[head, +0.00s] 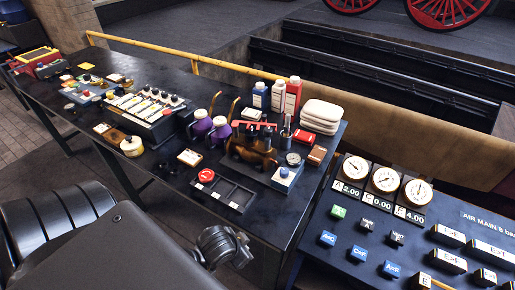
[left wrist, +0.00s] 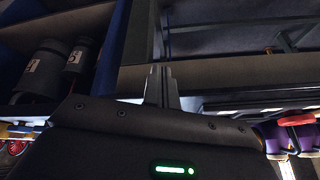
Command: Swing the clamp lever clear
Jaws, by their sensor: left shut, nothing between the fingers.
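A bronze-brown fitting (head: 256,152) sits on the dark bench, with a red bar (head: 254,126) behind it and dark round parts at its top. A curved brass handle (head: 233,108) stands beside it. I cannot tell which part is the clamp lever. My left gripper shows in the left wrist view (left wrist: 160,86), its two thin fingers together and empty. It touches nothing that I can make out. In the head view I cannot make out its fingers. My right gripper is in neither view.
Purple-bodied containers (head: 201,125), red and white bottles (head: 292,95) and folded cloths (head: 321,116) crowd the bench around the fitting. A black tray (head: 236,195) and a blue box with a knob (head: 286,176) stand in front. A gauge panel (head: 385,205) is at right. A yellow rail (head: 180,55) runs behind.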

